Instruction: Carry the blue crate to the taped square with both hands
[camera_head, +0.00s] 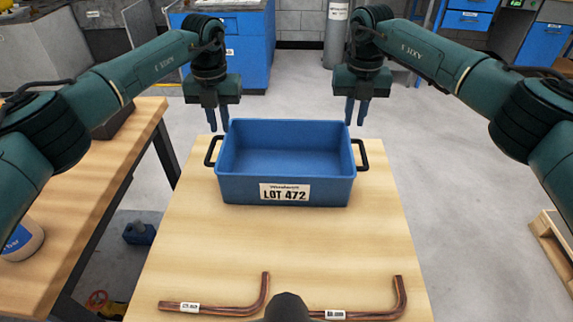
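The blue crate (232,185) sits on a light wooden table, its front label reading LOT 472. It looks empty. A black handle sticks out at its left end (210,151) and another at its right end (363,155). My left gripper (218,128) points down above the left handle, its two fingers apart with nothing between them. My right gripper (355,122) points down above the right handle, also with its fingers apart and empty. Neither gripper appears to touch the crate. I see no taped square in this view.
Two bent copper tubes, left (215,308) and right (375,314), lie with tags at the table's (280,245) near edge. Bare tabletop lies between them and the crate. A wooden workbench (75,215) stands at left, and a pallet (555,245) at right.

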